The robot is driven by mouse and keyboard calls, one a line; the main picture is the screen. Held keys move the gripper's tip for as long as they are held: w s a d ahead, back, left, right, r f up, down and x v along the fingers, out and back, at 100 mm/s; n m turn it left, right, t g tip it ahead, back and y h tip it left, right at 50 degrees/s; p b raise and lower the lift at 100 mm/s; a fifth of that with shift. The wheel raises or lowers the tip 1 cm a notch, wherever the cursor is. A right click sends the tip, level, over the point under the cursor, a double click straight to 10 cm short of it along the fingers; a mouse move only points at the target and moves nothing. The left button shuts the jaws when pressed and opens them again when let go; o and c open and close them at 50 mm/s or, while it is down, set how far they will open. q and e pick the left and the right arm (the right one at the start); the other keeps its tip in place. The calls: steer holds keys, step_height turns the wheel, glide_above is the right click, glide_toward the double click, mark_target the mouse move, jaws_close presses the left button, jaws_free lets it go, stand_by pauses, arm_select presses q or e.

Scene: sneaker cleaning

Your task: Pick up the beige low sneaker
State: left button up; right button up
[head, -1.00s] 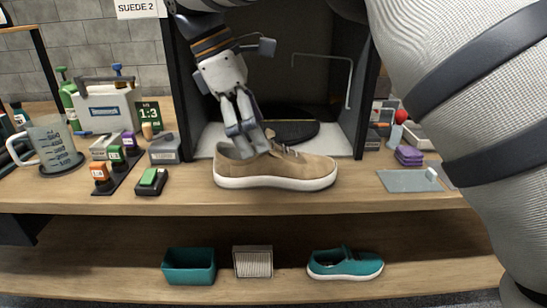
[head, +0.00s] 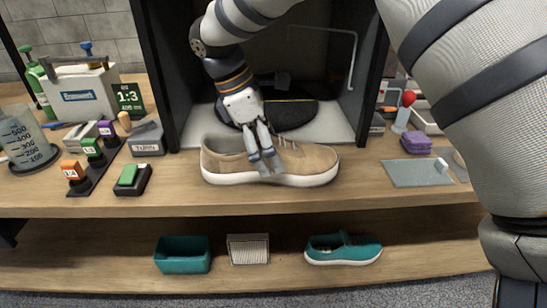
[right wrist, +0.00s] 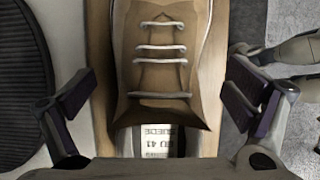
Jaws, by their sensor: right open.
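The beige low sneaker (head: 312,160) stands upright on the bench top, toe to the right, with a white sole and pale laces. My right gripper (head: 268,160) is above its middle, pointing down, with its fingers overlapping the near side of the shoe in the head view. In the right wrist view the sneaker (right wrist: 160,75) lies between the two spread fingers of the open gripper (right wrist: 160,108), with gaps at both sides. Its laces, tongue and a printed label inside show there. My left gripper is not in the head view.
A dark booth with a round black turntable (head: 290,112) stands close behind the sneaker. Small coloured bottles (head: 92,148) and a green-topped block (head: 131,175) are to the left, a grey mat (head: 415,174) to the right. A teal sneaker (head: 343,250) and teal bin (head: 183,258) are on the lower shelf.

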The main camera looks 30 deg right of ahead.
steer(key=shift+s+d+f, duration=0.1)
steer(key=shift+d+f, duration=0.1)
steer(key=shift+f, duration=0.35)
steer(key=c, duration=1.6)
steer(key=shift+c, duration=0.2)
